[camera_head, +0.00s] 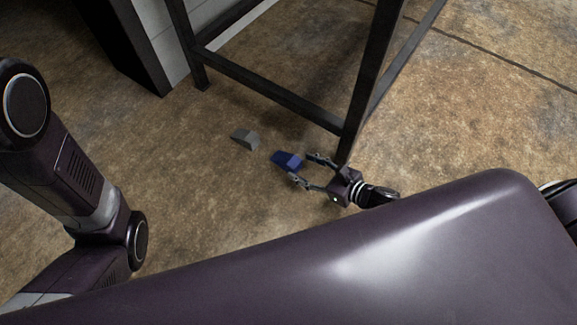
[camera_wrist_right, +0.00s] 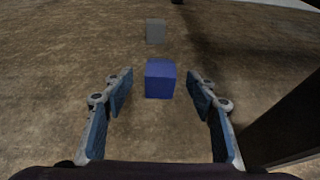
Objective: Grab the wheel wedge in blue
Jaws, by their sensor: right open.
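The blue wheel wedge (camera_head: 286,160) lies on the floor near the foot of a dark metal frame. My right gripper (camera_head: 306,168) is open, its two fingers pointing at the wedge from the right and reaching to about its near end. In the right wrist view, the blue wedge (camera_wrist_right: 160,79) sits centred just ahead of the gap between the open fingers of the gripper (camera_wrist_right: 160,90). Nothing is held. My left gripper is not in view; only part of my left arm shows at the left of the head view.
A grey wedge (camera_head: 245,138) lies on the floor beyond the blue one; it also shows in the wrist view (camera_wrist_right: 155,31). A dark metal frame leg (camera_head: 362,95) stands close beside my right gripper. The floor left of the wedges is clear.

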